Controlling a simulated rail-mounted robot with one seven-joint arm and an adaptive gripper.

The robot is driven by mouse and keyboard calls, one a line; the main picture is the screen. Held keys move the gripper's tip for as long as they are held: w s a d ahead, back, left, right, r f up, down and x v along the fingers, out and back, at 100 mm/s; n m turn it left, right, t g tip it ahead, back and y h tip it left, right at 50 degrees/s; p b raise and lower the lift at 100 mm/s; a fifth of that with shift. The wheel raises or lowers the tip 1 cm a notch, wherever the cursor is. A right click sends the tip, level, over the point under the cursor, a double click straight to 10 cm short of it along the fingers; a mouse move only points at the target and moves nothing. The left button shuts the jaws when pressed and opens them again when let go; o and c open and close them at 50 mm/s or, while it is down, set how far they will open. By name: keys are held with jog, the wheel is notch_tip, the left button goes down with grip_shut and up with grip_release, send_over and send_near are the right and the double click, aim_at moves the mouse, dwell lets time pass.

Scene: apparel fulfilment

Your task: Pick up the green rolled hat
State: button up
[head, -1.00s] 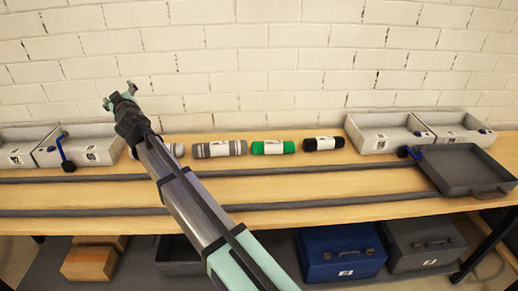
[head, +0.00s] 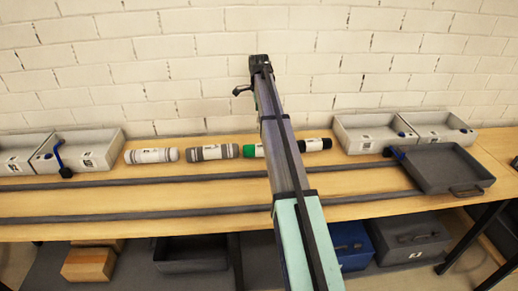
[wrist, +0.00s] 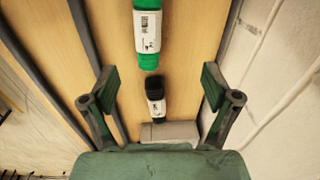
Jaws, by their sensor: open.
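The green rolled hat (head: 254,151) lies on the wooden bench in the head view, third from the left in a row of rolls. My arm covers part of it. In the wrist view it shows at the top (wrist: 146,58), with green ends and a white label, cut off by the frame edge. My gripper (wrist: 157,78) is open and empty, with its two fingers spread wide. It is above the bench, and the green hat lies ahead of it, not between the fingers. In the head view my arm hides much of the gripper.
A black roll (head: 317,145) lies right of the green one, and a grey striped roll (head: 213,152) and a pale roll (head: 151,155) lie to its left. Grey bins (head: 365,148) stand at both ends. A dark tray (head: 447,181) is at the right. A brick wall is close behind.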

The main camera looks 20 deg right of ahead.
jog(key=shift+m+g+y, duration=0.3)
jog(key=shift+m, duration=0.2)
jog(key=f+p, duration=0.1)
jog(key=f, duration=0.3)
jog(key=s+d+f+p, duration=0.1)
jog(key=f, duration=0.3)
jog(key=f+p, duration=0.1)
jog(key=f, duration=0.3)
jog(key=shift+s+d, duration=0.15)
jog(key=shift+s, duration=0.05)
jog(key=shift+s+f+p, duration=0.1)
jog(key=shift+f+p, duration=1.05)
jog(key=shift+f, duration=1.4)
jog(key=c, duration=1.3)
